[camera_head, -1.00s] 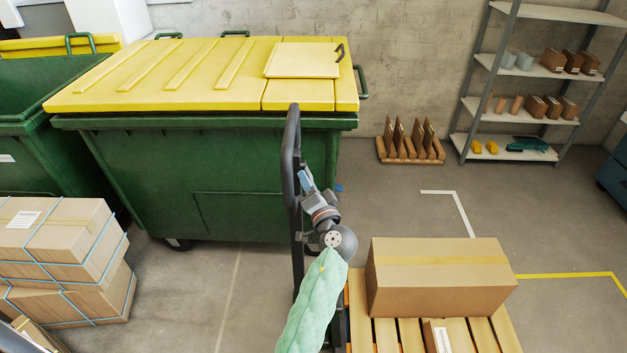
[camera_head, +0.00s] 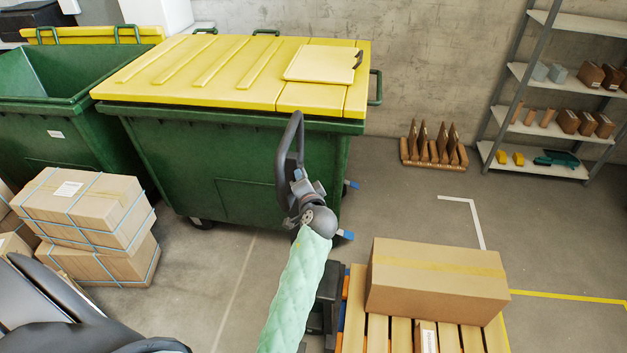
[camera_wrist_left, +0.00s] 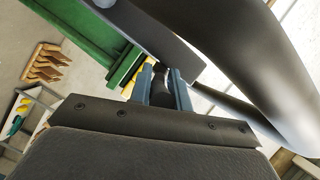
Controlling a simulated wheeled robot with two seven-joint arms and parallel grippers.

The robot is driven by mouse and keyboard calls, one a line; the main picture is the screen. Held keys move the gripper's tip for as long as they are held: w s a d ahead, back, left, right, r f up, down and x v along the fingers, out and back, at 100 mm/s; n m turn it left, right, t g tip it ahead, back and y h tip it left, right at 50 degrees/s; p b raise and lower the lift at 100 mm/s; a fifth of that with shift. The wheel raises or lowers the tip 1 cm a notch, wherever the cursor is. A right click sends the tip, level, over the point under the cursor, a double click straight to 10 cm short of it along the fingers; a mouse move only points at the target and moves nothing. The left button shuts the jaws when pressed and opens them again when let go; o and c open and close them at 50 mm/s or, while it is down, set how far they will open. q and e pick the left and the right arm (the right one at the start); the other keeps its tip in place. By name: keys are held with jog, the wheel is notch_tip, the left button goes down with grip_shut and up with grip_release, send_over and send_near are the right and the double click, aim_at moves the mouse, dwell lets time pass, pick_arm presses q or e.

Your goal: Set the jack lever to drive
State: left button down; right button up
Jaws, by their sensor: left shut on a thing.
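The pallet jack's black loop handle (camera_head: 289,150) stands in front of the green bin in the head view. My left gripper (camera_wrist_left: 163,87), at the end of the green-sleeved arm, is at the lower part of this loop. In the left wrist view its two blue-grey fingers are closed around a small dark piece, the jack lever (camera_wrist_left: 161,96), inside the handle frame. The lever's setting cannot be read. In the head view the gripper's wrist hides the lever. My right gripper is not in view.
A cardboard box (camera_head: 437,283) sits on a wooden pallet (camera_head: 378,335) right of the handle. The yellow-lidded green bin (camera_head: 235,155) stands behind. Strapped cartons (camera_head: 95,215) are at left. A shelf (camera_head: 560,85) stands at back right.

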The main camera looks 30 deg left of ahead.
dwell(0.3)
pick_arm(q)
jog(key=c, duration=1.3)
grip_release()
